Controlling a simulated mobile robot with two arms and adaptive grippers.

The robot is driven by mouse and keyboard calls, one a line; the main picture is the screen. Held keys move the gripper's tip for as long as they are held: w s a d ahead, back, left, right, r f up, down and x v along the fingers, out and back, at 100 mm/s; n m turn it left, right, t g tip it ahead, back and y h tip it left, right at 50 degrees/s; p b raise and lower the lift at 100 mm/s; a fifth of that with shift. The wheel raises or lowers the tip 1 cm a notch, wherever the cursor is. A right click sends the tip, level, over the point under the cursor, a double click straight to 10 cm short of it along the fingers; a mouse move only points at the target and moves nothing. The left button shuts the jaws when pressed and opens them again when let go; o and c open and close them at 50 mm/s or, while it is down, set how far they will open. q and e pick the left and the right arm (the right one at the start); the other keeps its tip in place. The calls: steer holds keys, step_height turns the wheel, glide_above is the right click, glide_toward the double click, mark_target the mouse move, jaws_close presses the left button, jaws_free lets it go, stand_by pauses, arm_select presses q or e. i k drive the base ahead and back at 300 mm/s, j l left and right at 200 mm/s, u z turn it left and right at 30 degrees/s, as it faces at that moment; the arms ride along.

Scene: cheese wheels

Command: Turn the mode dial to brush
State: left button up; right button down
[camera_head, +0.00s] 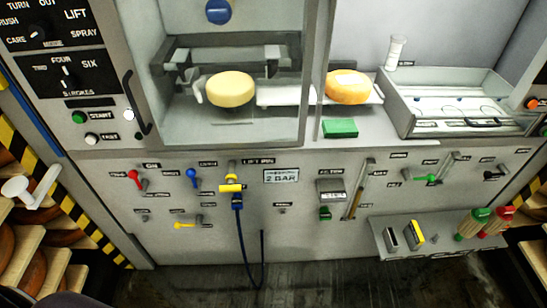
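The mode dial (38,34) is a small dark knob on the black panel (62,48) at the upper left. White labels around it read TURN, OUT, LIFT, SPRAY and CARE. A label cut by the left edge shows only "RUSH". The dial's pale mark seems to point left and down toward CARE, but it is small. A second dial (67,78), labelled STROKES, sits below it with TWO, FOUR and SIX around it.
Below the panel are a green START button (79,117) and a white button (92,139). A black door handle (137,104) stands to their right. Cheese wheels (231,89) sit in the machine.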

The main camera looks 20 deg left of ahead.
mark_target(39, 30)
steer(key=u, duration=1.7)
steer(key=i+l, duration=0.15)
steer(key=l, duration=0.25)
steer(key=u, duration=0.05)
